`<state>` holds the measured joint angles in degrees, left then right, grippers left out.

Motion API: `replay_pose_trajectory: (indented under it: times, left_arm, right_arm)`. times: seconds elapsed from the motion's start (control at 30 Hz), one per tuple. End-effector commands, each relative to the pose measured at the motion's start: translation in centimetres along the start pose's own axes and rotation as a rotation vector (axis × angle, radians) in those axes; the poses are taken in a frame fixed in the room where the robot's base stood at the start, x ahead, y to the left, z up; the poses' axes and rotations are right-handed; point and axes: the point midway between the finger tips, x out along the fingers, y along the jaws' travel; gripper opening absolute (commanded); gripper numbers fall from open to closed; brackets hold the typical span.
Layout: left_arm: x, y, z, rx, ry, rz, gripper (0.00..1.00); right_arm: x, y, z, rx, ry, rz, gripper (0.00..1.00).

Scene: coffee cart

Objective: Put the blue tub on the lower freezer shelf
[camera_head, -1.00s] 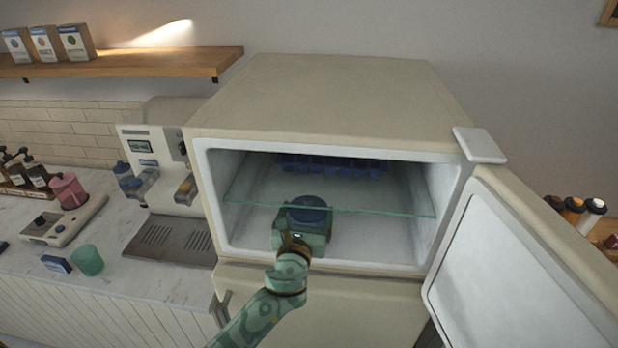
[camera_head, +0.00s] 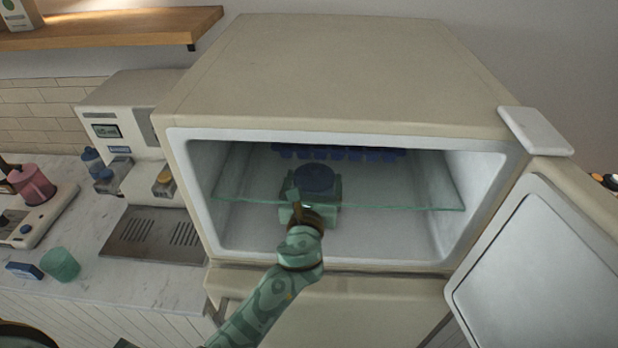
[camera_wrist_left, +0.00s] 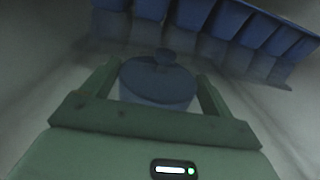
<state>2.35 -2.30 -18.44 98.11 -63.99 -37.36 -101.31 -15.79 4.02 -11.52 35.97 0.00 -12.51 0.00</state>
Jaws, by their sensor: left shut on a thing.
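The blue tub (camera_head: 316,179) is inside the open freezer (camera_head: 400,225), seen in the head view through the glass shelf. In the left wrist view the tub (camera_wrist_left: 158,80) has a round lid with a knob and sits between both fingers. My left gripper (camera_head: 314,190) is shut on the tub, reaching in below the glass shelf (camera_head: 400,200). Whether the tub touches the freezer floor cannot be told. The gripper hides the tub's lower part. My right gripper does not show.
A row of blue containers (camera_head: 350,153) is at the back of the freezer; it also shows in the left wrist view (camera_wrist_left: 230,20). The open door (camera_head: 550,265) stands at the right. The freezer floor is clear to the right of my gripper.

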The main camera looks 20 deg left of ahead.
Motion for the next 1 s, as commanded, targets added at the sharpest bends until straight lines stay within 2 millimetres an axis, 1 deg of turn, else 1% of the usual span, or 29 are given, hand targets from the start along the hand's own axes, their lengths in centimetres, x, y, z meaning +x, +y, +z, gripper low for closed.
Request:
replay_pose_trajectory:
  times: [0.07, 0.13, 0.2, 0.27, 0.3, 0.33, 0.53, 0.6, 0.67, 0.77, 1.0]
  left_arm:
    - [0.0, -0.1, 0.3, -0.002, -0.004, -0.001, 0.25]
    - [0.0, -0.1, 0.3, -0.002, -0.004, -0.001, 0.25]
    - [0.1, -0.1, 0.2, -0.002, -0.005, -0.001, 0.25]
    - [0.1, -0.1, -0.1, -0.001, -0.005, -0.001, 0.25]
    - [0.0, 0.0, -0.1, -0.001, -0.002, -0.001, 0.97]
    - [0.0, 0.0, -0.1, -0.001, -0.002, -0.001, 1.00]
    - [0.0, 0.0, 0.0, -0.001, -0.003, -0.001, 1.00]
    - [0.0, 0.0, 0.5, -0.002, -0.003, -0.001, 1.00]
    - [-0.7, -0.1, 0.2, -0.001, -0.002, -0.002, 1.00]
    - [-2.6, 0.0, 0.1, -0.001, -0.001, -0.002, 1.00]
    - [-8.3, 0.0, 0.0, -0.002, -0.001, -0.002, 1.00]
  right_arm:
    - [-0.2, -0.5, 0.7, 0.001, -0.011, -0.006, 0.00]
    - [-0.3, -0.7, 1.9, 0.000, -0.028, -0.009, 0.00]
    - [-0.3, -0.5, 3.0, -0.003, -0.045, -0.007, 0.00]
    - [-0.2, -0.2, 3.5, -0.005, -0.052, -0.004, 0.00]
    - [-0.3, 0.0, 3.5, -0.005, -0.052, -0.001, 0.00]
    - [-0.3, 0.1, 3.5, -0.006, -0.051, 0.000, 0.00]
    - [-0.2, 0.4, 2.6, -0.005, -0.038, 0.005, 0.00]
    - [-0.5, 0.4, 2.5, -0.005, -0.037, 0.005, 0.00]
    - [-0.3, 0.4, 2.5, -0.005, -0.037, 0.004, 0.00]
    - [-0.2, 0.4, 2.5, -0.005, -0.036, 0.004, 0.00]
    - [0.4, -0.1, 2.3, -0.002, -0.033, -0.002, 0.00]
